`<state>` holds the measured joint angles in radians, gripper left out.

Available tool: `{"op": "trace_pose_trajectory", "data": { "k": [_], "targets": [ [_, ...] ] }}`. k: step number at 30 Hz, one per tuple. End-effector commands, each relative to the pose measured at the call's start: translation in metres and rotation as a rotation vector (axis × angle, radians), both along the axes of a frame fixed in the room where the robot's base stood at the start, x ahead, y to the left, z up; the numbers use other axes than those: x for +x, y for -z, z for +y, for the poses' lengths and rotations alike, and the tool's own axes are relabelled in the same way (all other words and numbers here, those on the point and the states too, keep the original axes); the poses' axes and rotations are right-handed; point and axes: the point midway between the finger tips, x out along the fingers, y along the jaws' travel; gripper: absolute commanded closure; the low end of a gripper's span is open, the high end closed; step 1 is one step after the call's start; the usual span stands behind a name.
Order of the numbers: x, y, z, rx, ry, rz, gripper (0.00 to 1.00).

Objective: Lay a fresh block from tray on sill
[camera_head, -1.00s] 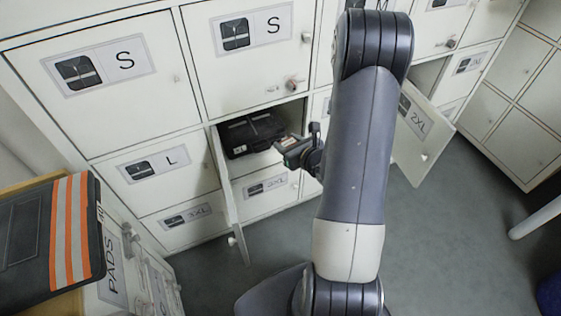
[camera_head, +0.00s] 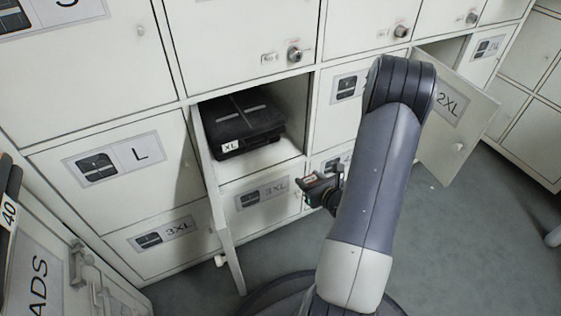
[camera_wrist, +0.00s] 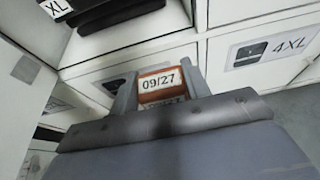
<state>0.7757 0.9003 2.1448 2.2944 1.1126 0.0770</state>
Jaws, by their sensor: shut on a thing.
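My gripper (camera_wrist: 160,98) is shut on a small orange-brown block (camera_wrist: 146,84) with a white label reading 09/27. In the head view my gripper (camera_head: 322,190) is in front of the lockers, right of and below the open XL compartment. The compartment's bare front sill (camera_head: 262,163) is pale and clear. A folded black garment pack (camera_head: 242,118) with an XL tag lies behind it; its tagged edge also shows at the top left of the wrist view (camera_wrist: 95,12). I cannot make out the tray in either current view.
The compartment's open door (camera_head: 222,215) hangs to its left. Another open door marked 2XL (camera_head: 452,120) sticks out at right. Grey floor (camera_head: 480,240) is free at right.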

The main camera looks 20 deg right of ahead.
Motion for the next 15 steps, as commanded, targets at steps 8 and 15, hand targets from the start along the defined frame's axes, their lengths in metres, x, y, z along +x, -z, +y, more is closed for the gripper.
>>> {"op": "trace_pose_trajectory", "data": {
  "k": [8, 15],
  "targets": [
    [0.021, 0.011, -0.001, -0.003, 0.0, -0.004, 0.77],
    [0.086, 0.012, 0.001, -0.003, 0.0, -0.005, 0.77]
  ]
}}
